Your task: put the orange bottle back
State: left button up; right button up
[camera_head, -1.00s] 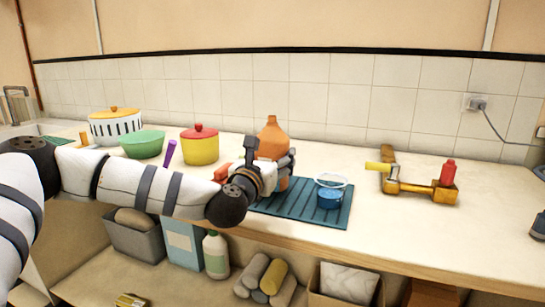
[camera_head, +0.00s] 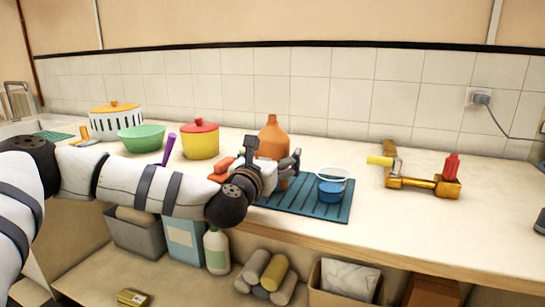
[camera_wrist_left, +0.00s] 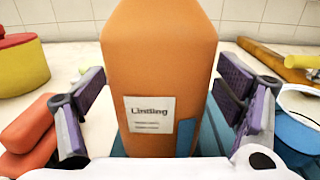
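The orange bottle (camera_head: 272,136) stands upright at the back left part of the blue ribbed mat (camera_head: 300,206), its lower part mostly hidden by my left gripper (camera_head: 274,163). In the left wrist view the bottle (camera_wrist_left: 160,60) fills the middle, with a white label facing me. My left gripper (camera_wrist_left: 163,95) is open, one finger on each side of the bottle, with a visible gap on both sides. My right gripper does not show.
A blue cup (camera_head: 330,193) with a clear rim stands on the mat, right of the bottle. A red object (camera_head: 222,170) lies close to the left finger. A yellow pot (camera_head: 200,143) and green bowl (camera_head: 141,138) stand left. A pipe-like tool (camera_head: 415,182) lies right.

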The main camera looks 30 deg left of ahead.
pick_arm(q)
jog(key=shift+f, duration=0.1)
jog(key=v, duration=1.2)
